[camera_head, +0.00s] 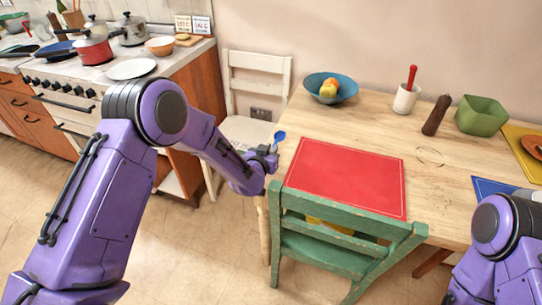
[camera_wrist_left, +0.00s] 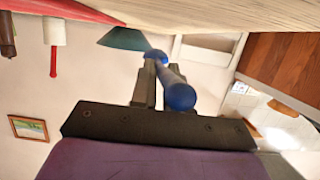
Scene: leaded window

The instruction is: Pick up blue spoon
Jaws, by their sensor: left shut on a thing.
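The blue spoon (camera_head: 279,136) is in the jaws of my left gripper (camera_head: 270,153), just off the left edge of the wooden table (camera_head: 440,170). In the left wrist view the blue spoon (camera_wrist_left: 180,97) shows its rounded blue end towards the camera, with a greyish shaft running between the two dark fingers of the left gripper (camera_wrist_left: 160,80). The left gripper is shut on it. My right arm shows only in part at the lower right of the head view, and its gripper is out of view.
A red placemat (camera_head: 345,178) lies near the table's left end, with a green chair (camera_head: 335,250) before it. A blue bowl with fruit (camera_head: 344,84), a white cup (camera_head: 405,100), a brown mill (camera_head: 436,116) and a green bowl (camera_head: 482,116) stand farther back. A white chair (camera_head: 245,132) stands behind my gripper.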

